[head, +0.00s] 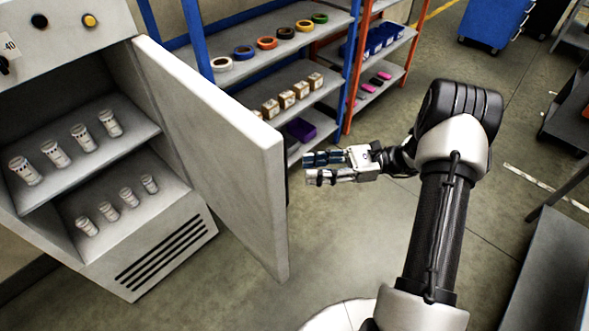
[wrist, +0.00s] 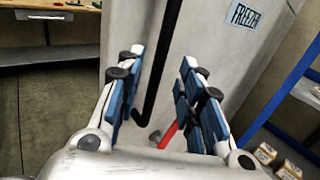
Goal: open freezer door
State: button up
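The freezer (head: 165,245) stands at the left in the head view with its pale door (head: 215,150) swung wide open. Its shelves are in plain view. My gripper (head: 307,168) is on the outer side of the door, near its free edge. A black bar handle (wrist: 157,75) shows between my spread fingers (wrist: 165,100), closer to the left one. The fingers are apart and do not clamp the handle. I cannot tell whether either finger touches it.
White containers (head: 55,153) stand on the freezer's shelves. Behind the door is a blue and orange rack (head: 345,70) with tape rolls and boxes. Open floor (head: 350,245) lies below my gripper. A grey bench (head: 545,260) is at the right. A small red part (wrist: 168,134) shows low between my fingers.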

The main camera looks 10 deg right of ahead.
jog(key=d, duration=0.4)
jog(key=shift+s+d, duration=0.1)
jog(key=shift+s, duration=0.15)
